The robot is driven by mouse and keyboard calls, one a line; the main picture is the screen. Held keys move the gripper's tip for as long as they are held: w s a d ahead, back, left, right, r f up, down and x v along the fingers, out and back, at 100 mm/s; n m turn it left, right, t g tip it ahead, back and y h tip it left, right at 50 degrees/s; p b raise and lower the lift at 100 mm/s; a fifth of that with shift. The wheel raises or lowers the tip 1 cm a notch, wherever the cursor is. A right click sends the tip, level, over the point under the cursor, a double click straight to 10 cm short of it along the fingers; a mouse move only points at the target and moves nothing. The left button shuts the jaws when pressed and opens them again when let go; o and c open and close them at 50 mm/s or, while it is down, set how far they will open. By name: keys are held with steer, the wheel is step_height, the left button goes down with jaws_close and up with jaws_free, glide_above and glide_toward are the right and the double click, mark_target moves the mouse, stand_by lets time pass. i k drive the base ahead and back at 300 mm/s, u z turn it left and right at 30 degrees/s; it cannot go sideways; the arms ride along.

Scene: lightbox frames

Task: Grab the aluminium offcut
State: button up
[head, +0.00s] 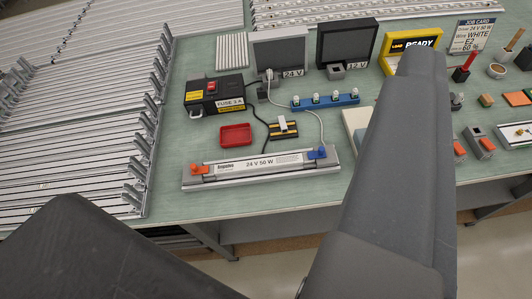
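I cannot pick out the aluminium offcut for certain. A bundle of short ribbed aluminium-coloured strips (232,51) lies at the back of the green bench, left of a dark panel marked 24 V. A longer silvery profile with a 24 V 50 W label (262,168) lies along the front edge, with an orange clip at its left end and a blue one at its right. Dark grey parts of my own body fill the lower left and the right centre and hide part of the bench. I cannot make out fingertips or anything held.
Long aluminium profiles (70,130) in racks fill the left. A black fuse box (214,96), red tray (235,134), blue strip (325,101) and cables crowd the bench (170,150). A yellow READY unit (400,45) and several small parts stand at the right.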

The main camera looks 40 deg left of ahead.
mark_target(283, 124)
steer(key=u, duration=0.7)
steer(key=i, duration=0.35)
steer(key=z, duration=0.1)
steer(key=k, duration=0.55)
steer(key=z, duration=0.35)
steer(key=i, duration=1.35)
steer(key=u, duration=0.45)
